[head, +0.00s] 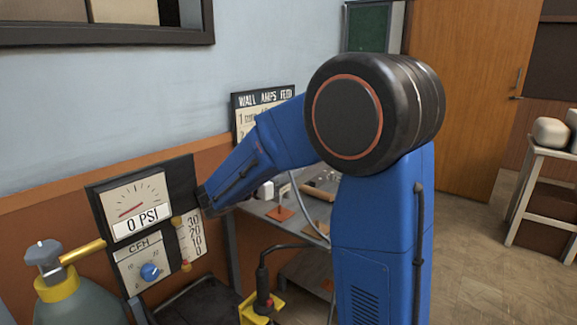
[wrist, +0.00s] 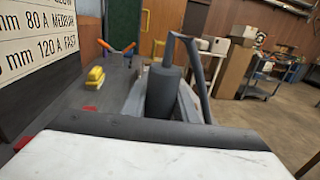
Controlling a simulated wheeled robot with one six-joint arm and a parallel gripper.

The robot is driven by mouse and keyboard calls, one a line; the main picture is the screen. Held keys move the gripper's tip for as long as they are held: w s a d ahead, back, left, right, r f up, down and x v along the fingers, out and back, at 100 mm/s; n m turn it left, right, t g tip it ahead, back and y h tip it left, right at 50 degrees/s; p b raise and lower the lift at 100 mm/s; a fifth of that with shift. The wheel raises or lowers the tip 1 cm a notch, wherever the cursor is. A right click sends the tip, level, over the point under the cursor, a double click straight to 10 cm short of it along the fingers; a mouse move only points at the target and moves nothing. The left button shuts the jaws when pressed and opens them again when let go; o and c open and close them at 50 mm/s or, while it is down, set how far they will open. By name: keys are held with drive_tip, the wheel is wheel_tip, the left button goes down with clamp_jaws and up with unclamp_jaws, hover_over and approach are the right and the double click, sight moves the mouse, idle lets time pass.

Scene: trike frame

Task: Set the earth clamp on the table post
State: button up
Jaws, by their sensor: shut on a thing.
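My gripper (head: 206,200) is at the lower left end of my blue arm in the head view, just right of the gauge panel. Its jaws are small and dark there. In the wrist view a dark grey, rounded piece with a bent bar (wrist: 161,92) stands between light grey finger-like strips. I take it for the earth clamp in my shut gripper, but its shape is not clear. The metal table (head: 262,209) lies to the right of my gripper, partly behind my arm. I cannot make out the table post for certain in either view.
The gauge panel (head: 138,209) and a gas bottle (head: 85,305) stand close on the left. A torch (head: 262,282) sits in a yellow holder below. In the wrist view a yellow block (wrist: 95,78) and an orange-and-blue forked thing (wrist: 122,50) lie on the tabletop.

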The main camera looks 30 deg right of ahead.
drive_tip(key=shift+f, duration=2.1)
drive_tip(key=shift+f, duration=0.35)
drive_tip(key=o, duration=1.1)
wheel_tip(320, 180, up, 10)
drive_tip(key=shift+f, duration=0.1)
